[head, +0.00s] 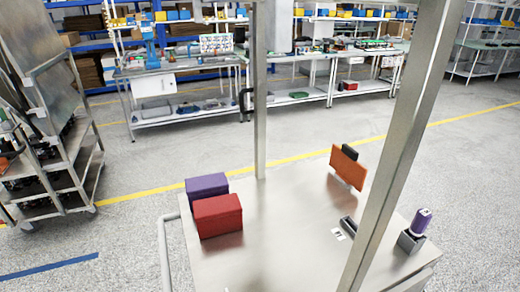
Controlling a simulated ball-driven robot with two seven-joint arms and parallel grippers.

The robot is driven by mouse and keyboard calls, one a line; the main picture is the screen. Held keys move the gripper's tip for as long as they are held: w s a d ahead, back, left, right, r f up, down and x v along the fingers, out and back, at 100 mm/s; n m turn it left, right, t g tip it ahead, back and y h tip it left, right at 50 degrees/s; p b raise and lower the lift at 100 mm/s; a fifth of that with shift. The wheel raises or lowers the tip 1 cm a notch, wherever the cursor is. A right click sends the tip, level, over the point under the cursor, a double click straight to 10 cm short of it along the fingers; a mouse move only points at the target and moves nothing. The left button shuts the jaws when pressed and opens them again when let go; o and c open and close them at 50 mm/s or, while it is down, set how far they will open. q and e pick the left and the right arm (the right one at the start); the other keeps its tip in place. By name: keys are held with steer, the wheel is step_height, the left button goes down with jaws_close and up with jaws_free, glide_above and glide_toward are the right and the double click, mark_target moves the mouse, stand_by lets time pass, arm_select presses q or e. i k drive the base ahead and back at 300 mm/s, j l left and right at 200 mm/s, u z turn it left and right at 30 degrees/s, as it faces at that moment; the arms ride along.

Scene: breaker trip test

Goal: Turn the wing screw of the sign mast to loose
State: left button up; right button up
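I cannot make out a wing screw or clearly identify a sign mast in the head view. An upright orange panel (346,170) with a black block (350,152) at its top edge stands at the back right of the metal table (285,250). Two metal posts rise in view: a thin upright post (260,100) at the table's back and a thicker slanting post (400,140) nearer on the right. I cannot tell whether either belongs to the mast. Neither of my grippers is in view.
A purple box (206,186) and a red box (218,217) sit at the table's left. A purple-and-white device (421,220) stands in a grey holder (409,242) at the right. A small dark tray (348,227) lies between. A shelved metal cart (50,130) stands left; workbenches line the back.

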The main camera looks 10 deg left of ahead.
mark_target(240, 35)
steer(key=k+j+u, duration=0.15)
steer(key=u, duration=0.2)
steer(key=k+j+u, duration=0.1)
steer(key=u, duration=0.25)
steer(key=j, duration=0.1)
